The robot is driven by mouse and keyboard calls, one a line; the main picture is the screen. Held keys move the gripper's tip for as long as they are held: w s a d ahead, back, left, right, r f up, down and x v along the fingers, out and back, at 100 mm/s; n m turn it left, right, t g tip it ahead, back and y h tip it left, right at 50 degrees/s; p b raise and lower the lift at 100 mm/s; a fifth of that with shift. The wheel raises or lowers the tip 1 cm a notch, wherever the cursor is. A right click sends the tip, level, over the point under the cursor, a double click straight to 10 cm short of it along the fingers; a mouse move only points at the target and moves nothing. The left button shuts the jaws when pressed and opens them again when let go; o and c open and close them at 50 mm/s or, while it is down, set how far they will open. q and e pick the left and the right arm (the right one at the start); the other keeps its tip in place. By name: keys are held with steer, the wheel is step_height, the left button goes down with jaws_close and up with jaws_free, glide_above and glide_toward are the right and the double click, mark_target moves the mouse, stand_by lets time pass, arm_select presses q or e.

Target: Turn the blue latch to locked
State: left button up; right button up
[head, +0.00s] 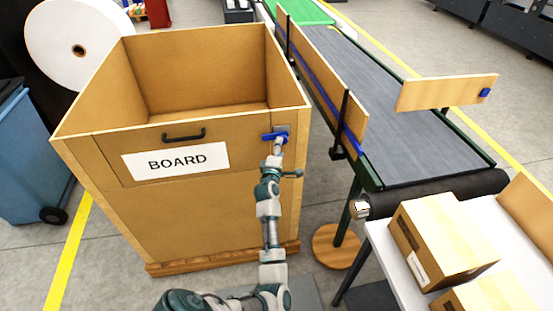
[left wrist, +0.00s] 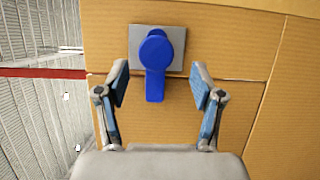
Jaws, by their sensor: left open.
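The blue latch (head: 268,136) is on the upper right of the front wall of the box marked BOARD (head: 207,228). In the head view its handle lies about level, pointing left. In the left wrist view the latch (left wrist: 155,60) has a round hub on a grey plate (left wrist: 177,40), and its handle points down the picture. My left gripper (head: 278,146) is in front of the latch. In the left wrist view its two open fingers (left wrist: 157,88) stand on either side of the handle, with gaps visible. My right gripper is not in view.
A black pull handle (head: 184,135) and a white label (head: 176,161) are left of the latch. A conveyor (head: 400,125) with a wooden side rail stands close on the right. Cartons (head: 443,240) sit on a table at lower right. A blue bin (head: 30,160) stands left.

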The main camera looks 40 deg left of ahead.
arm_select(q)
steer(key=v, duration=0.7)
steer(key=shift+f, duration=0.1)
